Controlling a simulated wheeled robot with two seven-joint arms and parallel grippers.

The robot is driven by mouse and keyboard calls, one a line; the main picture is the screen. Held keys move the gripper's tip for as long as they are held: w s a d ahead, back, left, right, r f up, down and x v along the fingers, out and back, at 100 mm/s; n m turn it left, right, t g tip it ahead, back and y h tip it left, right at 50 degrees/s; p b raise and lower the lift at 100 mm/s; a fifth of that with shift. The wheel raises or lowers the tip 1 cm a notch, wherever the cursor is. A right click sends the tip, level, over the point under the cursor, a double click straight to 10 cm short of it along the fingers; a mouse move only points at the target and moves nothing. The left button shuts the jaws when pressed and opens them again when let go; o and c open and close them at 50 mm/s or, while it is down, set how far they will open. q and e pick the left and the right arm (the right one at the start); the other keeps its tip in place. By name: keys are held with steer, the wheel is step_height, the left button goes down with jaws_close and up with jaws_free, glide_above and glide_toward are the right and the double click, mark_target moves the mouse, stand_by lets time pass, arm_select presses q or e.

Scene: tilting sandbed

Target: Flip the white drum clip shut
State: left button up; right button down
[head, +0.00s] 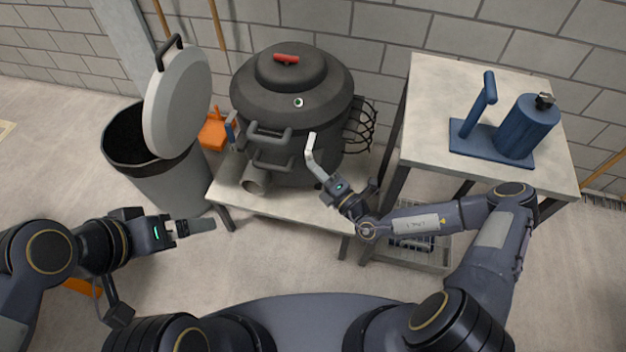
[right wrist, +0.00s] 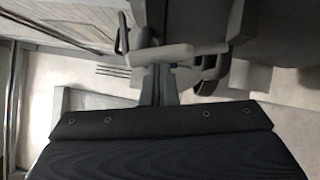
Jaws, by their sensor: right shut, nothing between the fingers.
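The dark round drum (head: 290,105) stands on a low bench, its domed lid on top. A pale, white-looking clip lever (head: 311,148) stands up at the drum's front right side. My right gripper (head: 317,172) is shut and empty at the lever's lower end; whether they touch is unclear. In the right wrist view, a pale bar (right wrist: 175,53), apparently the lever, lies across the tips of my right gripper (right wrist: 152,65). My left gripper (head: 203,226) is away from the drum, over the floor at the left; its finger gap does not show.
A blue clip (head: 231,132) shows at the drum's left. A grey bin (head: 165,180) with raised lid stands left. The low bench (head: 225,200) carries the drum. A table (head: 430,80) at right holds a blue press (head: 525,125). A wire basket (head: 405,250) sits beneath.

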arm_select(q)
steer(key=shift+r+p, duration=1.45)
steer(key=shift+r, duration=0.55)
arm_select(e)
steer(key=shift+w+d+r+m+h, duration=0.2)
steer(key=shift+w+r+m, duration=0.15)
steer(key=shift+w, duration=0.15)
steer(key=shift+w+d+r+m+h, duration=0.1)
steer(key=shift+w+r+m+h, duration=0.2)
steer(key=shift+w, duration=0.2)
